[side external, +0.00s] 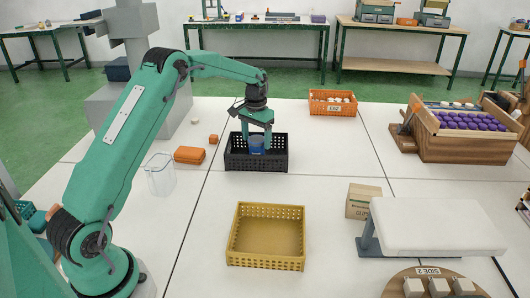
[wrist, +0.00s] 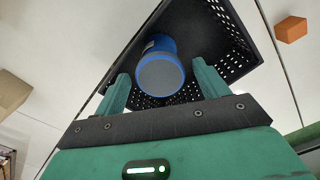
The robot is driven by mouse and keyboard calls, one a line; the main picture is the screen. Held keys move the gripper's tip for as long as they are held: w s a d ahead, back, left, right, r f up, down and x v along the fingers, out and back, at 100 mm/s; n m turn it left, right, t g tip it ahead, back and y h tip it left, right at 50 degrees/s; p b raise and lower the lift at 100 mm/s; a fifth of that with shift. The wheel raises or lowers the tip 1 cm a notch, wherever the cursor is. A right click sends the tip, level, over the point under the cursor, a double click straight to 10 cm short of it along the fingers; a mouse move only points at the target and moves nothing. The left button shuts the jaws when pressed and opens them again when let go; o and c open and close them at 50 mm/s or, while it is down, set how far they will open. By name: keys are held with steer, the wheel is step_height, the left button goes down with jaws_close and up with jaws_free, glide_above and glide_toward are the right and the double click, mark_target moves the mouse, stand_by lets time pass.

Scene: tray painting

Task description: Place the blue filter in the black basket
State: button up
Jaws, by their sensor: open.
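The blue filter (side external: 256,146) is a blue cylinder with a grey end face. It stands in the black basket (side external: 256,164), and its lower part is hidden by the basket's front wall. In the wrist view the filter (wrist: 160,62) shows against the perforated wall of the black basket (wrist: 236,38). My gripper (side external: 256,136) points down over the basket with its fingers on either side of the filter. In the wrist view my gripper (wrist: 161,76) is open, with a gap between each finger and the filter.
A yellow basket (side external: 238,258) sits empty in front. An orange basket (side external: 323,106) with pale items stands behind right. A clear jug (side external: 160,178) and an orange box (side external: 189,155) are at left. A cardboard box (side external: 361,202) and white padded stand (side external: 435,222) are at right.

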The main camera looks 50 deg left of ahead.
step_height(320, 180, up, 8)
stand_by(0.4)
steer(key=shift+r, duration=0.1)
stand_by(0.4)
steer(key=shift+s+d+r, duration=0.15)
steer(key=shift+d+r, duration=0.1)
steer(key=shift+r, duration=0.15)
steer(key=s+d+r+m+t, duration=0.1)
steer(key=s+d+r+t, duration=0.2)
steer(key=s+d+r, duration=1)
steer(key=s+d+f+t, duration=0.1)
steer(key=s+d+f, duration=0.1)
steer(key=s, duration=0.8)
steer(key=s+d+f+m+t, duration=0.1)
steer(key=s+d+f, duration=0.2)
steer(key=s, duration=0.6)
steer(key=shift+s+f+t, duration=0.3)
steer(key=shift+s, duration=0.05)
